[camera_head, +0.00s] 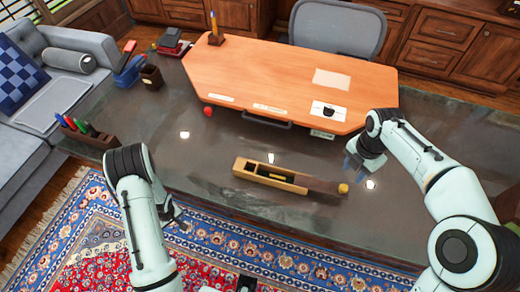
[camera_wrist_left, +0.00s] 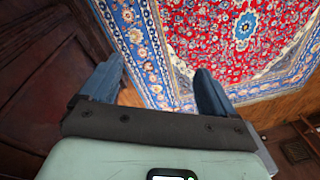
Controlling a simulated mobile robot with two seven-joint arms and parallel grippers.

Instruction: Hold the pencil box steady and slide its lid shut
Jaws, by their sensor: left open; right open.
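The wooden pencil box (camera_head: 241,168) lies on the grey table, long side across the picture. Its left part is open, with something dark and yellowish inside. A darker brown lid (camera_head: 322,186) sticks out at its right end, with a yellow knob-like piece (camera_head: 343,188) at the tip. My right gripper (camera_head: 354,168) is open and empty, just above and behind the lid's tip. My left gripper (camera_head: 178,214) is low at the table's front edge, left of the box and apart from it. The left wrist view shows its two fingers (camera_wrist_left: 158,88) spread with nothing between.
A raised orange wooden board (camera_head: 270,75) with papers lies behind the box. A small red object (camera_head: 208,111) sits at its left corner. A pen holder (camera_head: 88,138) stands at the table's left. The table around the box is clear. A patterned rug (camera_head: 80,245) covers the floor.

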